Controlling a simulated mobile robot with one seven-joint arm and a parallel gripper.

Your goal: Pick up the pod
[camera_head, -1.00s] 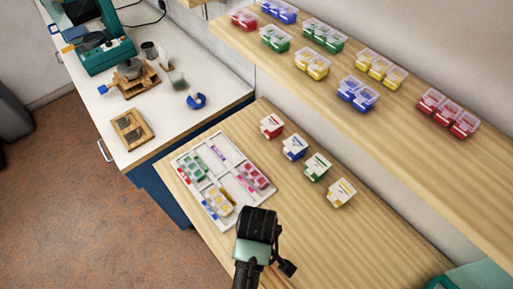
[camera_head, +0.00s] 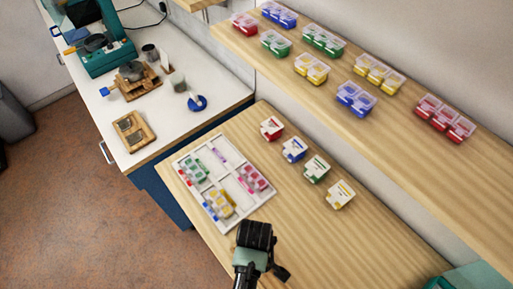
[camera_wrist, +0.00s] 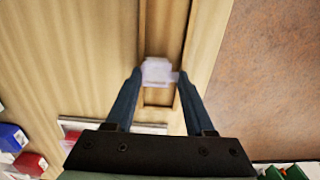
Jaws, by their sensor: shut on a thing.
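A small whitish pod (camera_wrist: 157,72) sits between the fingertips of my gripper (camera_wrist: 159,75) in the wrist view. Both dark fingers are closed in on its sides. My gripper also shows from behind in the head view (camera_head: 255,236), at the lower middle, just to the right of and below the bead board. The gripper body hides the pod there. The white bead board (camera_head: 222,178) lies on the wooden table with green, purple, pink and yellow pieces in its compartments.
Several lidded boxes, red (camera_head: 272,128), blue (camera_head: 293,150), green (camera_head: 316,169) and yellow (camera_head: 340,194), stand in a row right of the board. A shelf (camera_head: 420,160) with more boxes runs behind. The table's front right is clear.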

